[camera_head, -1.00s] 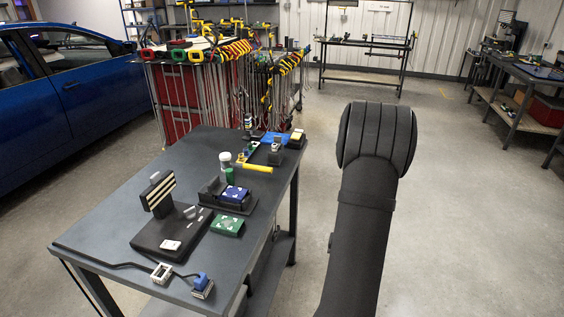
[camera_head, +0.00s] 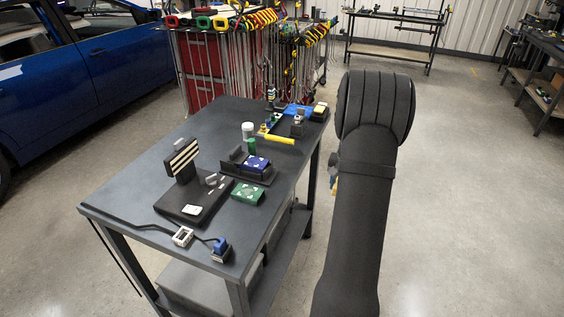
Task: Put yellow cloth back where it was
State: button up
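No yellow cloth can be made out for sure. A small yellow pad (camera_head: 320,108) lies on a dark block at the table's far right corner; I cannot tell if it is cloth. A yellow-handled tool (camera_head: 279,139) lies in front of it. A small grey-blue and yellow bit (camera_head: 333,183) peeks out at the left edge of my dark arm; what it is cannot be told. My arm stands right of the table, and my gripper is not clearly visible.
The dark table (camera_head: 150,180) holds a black dent-rod stand (camera_head: 195,203), a blue box (camera_head: 256,163), a green box (camera_head: 247,193) and a white container (camera_head: 248,130). A blue car (camera_head: 90,70) stands left. A red tool cart (camera_head: 205,75) stands behind.

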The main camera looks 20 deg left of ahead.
jog(key=w+a+r, duration=0.4)
jog(key=a+r, duration=0.7)
jog(key=r, duration=0.2)
send_over(284, 161)
notch_tip(284, 161, down, 6)
jog(key=shift+d+f, duration=0.1)
jog(key=shift+d, duration=0.05)
jog(key=shift+f, duration=2)
jog(key=shift+f, duration=0.15)
jog(key=o, duration=0.9)
jog(key=shift+o, duration=0.2)
notch_tip(284, 161, up, 12)
